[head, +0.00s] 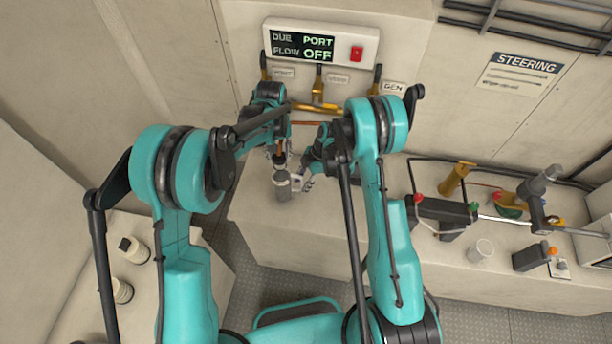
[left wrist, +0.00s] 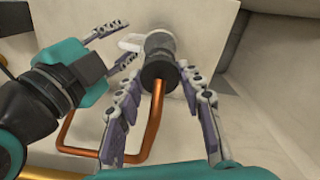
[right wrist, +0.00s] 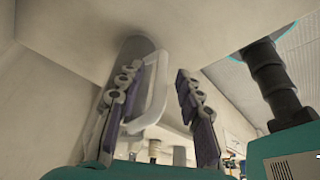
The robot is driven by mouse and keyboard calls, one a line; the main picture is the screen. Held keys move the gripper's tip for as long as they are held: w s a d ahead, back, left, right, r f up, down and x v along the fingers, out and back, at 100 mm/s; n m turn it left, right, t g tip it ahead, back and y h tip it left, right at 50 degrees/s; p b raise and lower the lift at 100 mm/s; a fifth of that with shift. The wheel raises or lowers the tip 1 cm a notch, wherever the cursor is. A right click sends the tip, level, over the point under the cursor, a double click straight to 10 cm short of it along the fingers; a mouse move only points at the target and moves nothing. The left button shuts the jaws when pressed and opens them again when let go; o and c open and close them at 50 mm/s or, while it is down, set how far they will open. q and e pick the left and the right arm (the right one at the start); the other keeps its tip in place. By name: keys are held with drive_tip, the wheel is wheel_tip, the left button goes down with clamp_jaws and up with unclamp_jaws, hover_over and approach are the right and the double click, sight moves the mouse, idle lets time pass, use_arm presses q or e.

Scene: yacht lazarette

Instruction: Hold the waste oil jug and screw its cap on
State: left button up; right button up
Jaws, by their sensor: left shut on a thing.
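The waste oil jug (head: 283,188) is a grey bottle standing upright on the pale bench; it also shows in the left wrist view (left wrist: 158,42) and the right wrist view (right wrist: 132,50). Its white handle (right wrist: 155,92) faces my right gripper. A dark cap (left wrist: 158,73) is at the jug's neck; whether it is threaded I cannot tell. My left gripper (left wrist: 160,72) is shut on the cap from above. My right gripper (right wrist: 155,75) is open, with its fingers either side of the handle, apart from the jug's body.
A copper-coloured pipe (left wrist: 152,125) runs close beside my left gripper. A wall panel (head: 320,45) reads "DUE PORT, FLOW OFF" above brass valves (head: 318,85). Right along the bench are a dark box (head: 445,215), a white cup (head: 481,252) and pumps. The bench front is clear.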

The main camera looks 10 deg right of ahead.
drive_tip(key=shift+f, duration=0.2)
clamp_jaws()
idle(0.4)
